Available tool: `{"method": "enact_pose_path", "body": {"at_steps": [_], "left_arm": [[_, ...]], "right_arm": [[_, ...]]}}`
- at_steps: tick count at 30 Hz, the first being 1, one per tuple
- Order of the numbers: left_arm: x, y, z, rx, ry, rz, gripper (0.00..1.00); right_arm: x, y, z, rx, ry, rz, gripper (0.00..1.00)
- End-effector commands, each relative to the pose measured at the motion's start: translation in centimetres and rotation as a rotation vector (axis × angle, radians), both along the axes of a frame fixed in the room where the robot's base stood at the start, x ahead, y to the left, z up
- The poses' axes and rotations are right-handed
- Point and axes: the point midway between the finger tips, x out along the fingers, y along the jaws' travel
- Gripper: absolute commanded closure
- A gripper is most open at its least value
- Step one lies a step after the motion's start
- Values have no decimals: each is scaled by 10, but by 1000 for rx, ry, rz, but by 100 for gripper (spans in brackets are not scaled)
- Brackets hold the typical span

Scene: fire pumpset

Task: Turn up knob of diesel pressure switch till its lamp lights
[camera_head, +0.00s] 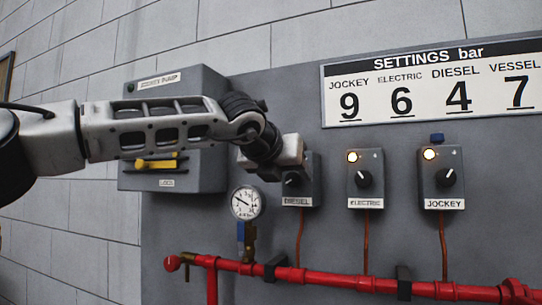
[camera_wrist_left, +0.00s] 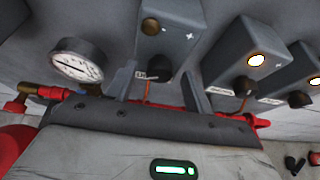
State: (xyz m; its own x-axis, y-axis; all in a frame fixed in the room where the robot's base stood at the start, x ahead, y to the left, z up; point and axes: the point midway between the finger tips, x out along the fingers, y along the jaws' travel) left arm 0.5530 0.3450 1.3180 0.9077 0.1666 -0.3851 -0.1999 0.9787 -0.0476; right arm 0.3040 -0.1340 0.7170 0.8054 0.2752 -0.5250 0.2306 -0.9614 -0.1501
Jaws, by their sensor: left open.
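The diesel pressure switch (camera_head: 312,185) is a grey box labelled DIESEL on the panel, partly covered by my left gripper (camera_head: 284,170) in the head view. In the left wrist view its black knob (camera_wrist_left: 160,68) shows between the two fingers of my left gripper (camera_wrist_left: 158,84), which are open and apart. I cannot tell whether a finger touches the knob. The switch's lamp (camera_wrist_left: 150,26) is dull brown and unlit in the left wrist view; it is hidden in the head view. My right gripper is in neither view.
The electric switch (camera_head: 376,172) and jockey switch (camera_head: 452,165) stand to the right with lit lamps. A settings sign (camera_head: 440,60) reads diesel 4. A pressure gauge (camera_head: 246,202) and red pipe (camera_head: 340,281) are below.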

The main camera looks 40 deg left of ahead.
Motion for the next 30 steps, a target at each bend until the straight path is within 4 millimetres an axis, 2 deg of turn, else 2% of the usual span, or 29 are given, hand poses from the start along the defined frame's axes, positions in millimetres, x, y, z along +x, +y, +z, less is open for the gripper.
{"method": "enact_pose_path", "body": {"at_steps": [5, 15, 21, 30], "left_arm": [[-37, -7, 15, 2, -8, -2, 48], [-107, -19, 45, 3, -3, 0, 48], [-128, -23, 54, 2, -2, 1, 48], [-132, -24, 56, 2, 0, 0, 48]], "right_arm": [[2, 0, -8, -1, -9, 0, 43], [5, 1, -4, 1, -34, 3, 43], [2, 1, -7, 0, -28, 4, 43], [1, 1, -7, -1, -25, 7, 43]]}}
